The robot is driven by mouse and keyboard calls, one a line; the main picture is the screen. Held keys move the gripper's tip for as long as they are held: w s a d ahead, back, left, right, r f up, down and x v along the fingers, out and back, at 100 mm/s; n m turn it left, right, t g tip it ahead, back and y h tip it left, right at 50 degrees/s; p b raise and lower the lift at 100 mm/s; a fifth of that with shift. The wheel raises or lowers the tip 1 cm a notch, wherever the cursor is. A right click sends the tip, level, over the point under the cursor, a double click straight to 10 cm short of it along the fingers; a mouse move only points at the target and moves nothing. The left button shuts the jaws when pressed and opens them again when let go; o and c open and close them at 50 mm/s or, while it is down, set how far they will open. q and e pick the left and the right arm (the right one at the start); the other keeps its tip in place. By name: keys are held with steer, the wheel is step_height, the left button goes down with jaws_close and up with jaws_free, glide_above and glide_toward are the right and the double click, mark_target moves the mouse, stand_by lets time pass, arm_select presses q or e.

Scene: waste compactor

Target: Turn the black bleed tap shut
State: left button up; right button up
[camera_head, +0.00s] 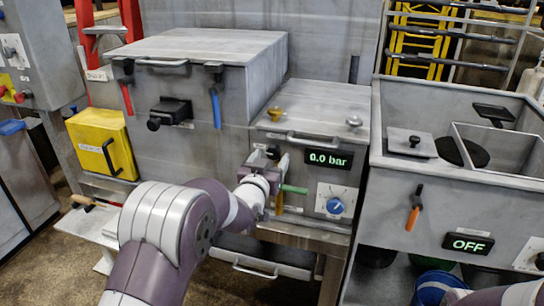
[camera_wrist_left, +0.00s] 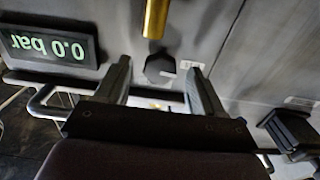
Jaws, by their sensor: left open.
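A black knob-like piece, which looks like the bleed tap (camera_wrist_left: 160,68), is on the grey panel of the pressure unit. In the head view the tap (camera_head: 272,152) is small and dark, left of the green 0.0 bar display (camera_head: 328,160), partly hidden by my gripper. My left gripper (camera_wrist_left: 158,72) is open, with one finger on each side of the tap. I cannot tell whether either finger touches it. The tap's turned position is unclear. A yellow handle (camera_wrist_left: 155,18) is close by on the same panel. My right gripper is out of view.
A blue dial (camera_head: 335,206) is further right. A larger grey box (camera_head: 190,80) with red and blue levers stands left.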

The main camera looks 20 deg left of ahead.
arm_select(q)
steer(key=shift+w+d, duration=0.1)
steer(key=shift+w, duration=0.65)
steer(key=c, duration=1)
steer(key=shift+c, duration=0.2)
